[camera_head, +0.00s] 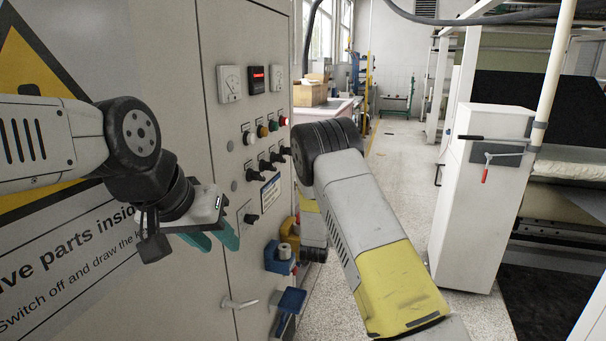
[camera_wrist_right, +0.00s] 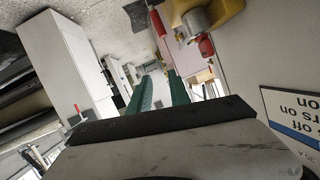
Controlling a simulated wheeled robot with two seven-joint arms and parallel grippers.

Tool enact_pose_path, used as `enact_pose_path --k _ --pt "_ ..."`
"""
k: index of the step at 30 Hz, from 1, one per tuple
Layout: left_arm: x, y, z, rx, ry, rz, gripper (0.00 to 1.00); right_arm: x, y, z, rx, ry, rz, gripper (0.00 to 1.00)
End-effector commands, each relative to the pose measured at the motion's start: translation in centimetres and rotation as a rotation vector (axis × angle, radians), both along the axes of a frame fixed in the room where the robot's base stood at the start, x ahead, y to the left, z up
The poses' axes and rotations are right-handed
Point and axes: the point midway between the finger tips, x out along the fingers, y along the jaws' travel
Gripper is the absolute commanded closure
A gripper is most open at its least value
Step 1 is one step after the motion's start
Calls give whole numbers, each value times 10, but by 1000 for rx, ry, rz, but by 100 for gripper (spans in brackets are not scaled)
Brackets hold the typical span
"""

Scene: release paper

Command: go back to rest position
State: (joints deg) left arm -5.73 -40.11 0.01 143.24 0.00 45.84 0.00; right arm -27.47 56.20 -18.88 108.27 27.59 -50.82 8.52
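My left gripper (camera_head: 220,243) hangs in front of the grey control cabinet in the head view. Its two teal fingers are a little apart, with nothing seen between them. My right arm (camera_head: 385,250) reaches forward through the middle of the head view, and its gripper cannot be made out there. In the right wrist view my right gripper (camera_wrist_right: 160,78) shows two green fingers apart with an empty gap between them.
The cabinet (camera_head: 232,180) at left carries knobs, buttons and a red display (camera_head: 256,79). A blue holder (camera_head: 290,301) and a handle (camera_head: 240,303) stick out low on it. A white cabinet (camera_head: 480,200) stands at right. The aisle floor (camera_head: 405,165) between is clear.

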Motion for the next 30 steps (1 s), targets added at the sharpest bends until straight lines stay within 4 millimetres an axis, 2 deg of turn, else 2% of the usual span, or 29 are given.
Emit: enact_pose_path --k 1,5,8,14,18,22,26,30 --pt "0 0 0 0 0 0 64 -3 -5 24 39 28 1 77" --pt "0 0 0 0 0 0 64 -20 -10 70 119 123 33 77" --pt "0 0 0 0 0 0 64 -42 -14 106 168 190 72 77" --pt "0 0 0 0 0 0 64 -104 -21 174 229 306 171 77" --pt "0 0 0 0 0 0 64 -162 -27 214 237 377 248 77" --pt "0 0 0 0 0 0 64 -223 -35 243 216 441 315 77" --pt "0 0 0 0 0 0 64 -289 -45 261 173 504 372 77" --pt "0 0 0 0 0 0 64 -360 -57 268 109 572 410 77"
